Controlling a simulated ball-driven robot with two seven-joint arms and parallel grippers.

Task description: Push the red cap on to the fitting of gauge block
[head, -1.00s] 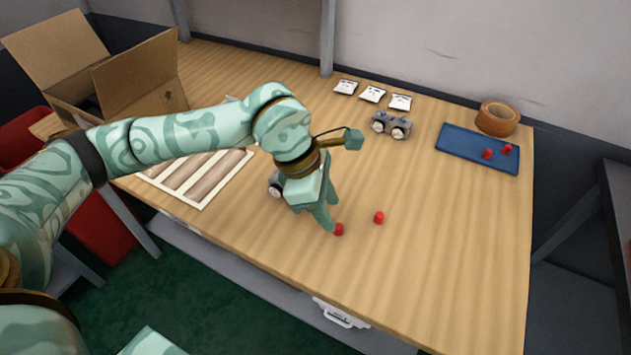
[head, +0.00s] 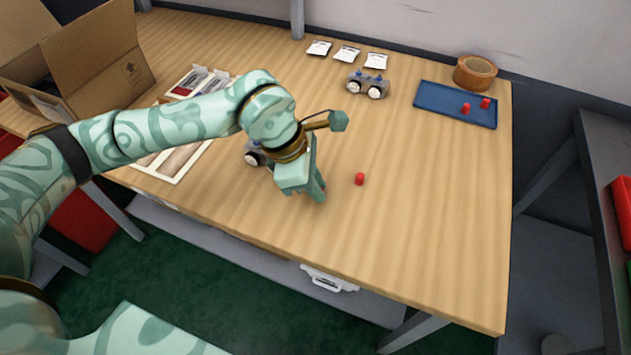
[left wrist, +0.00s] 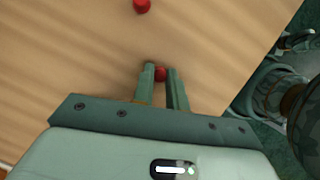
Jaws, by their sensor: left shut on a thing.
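My left gripper (head: 319,194) is low over the front middle of the table. Its fingers are shut on a red cap (left wrist: 160,74), which shows between the fingertips in the left wrist view and is mostly hidden in the head view. Another red cap (head: 360,179) stands on the table just right of the gripper; it also shows in the left wrist view (left wrist: 142,5). A grey gauge block (head: 368,85) with white round dials stands at the back middle. A second such block (head: 254,155) is partly hidden behind my left arm. My right gripper is out of view.
A blue mat (head: 432,99) at the back right bears two red caps (head: 466,108). A roll of brown tape (head: 475,73) is behind it. White packets (head: 347,54) lie at the back. A divided tray (head: 160,172) and a cardboard box (head: 110,65) are left. The table's right front is clear.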

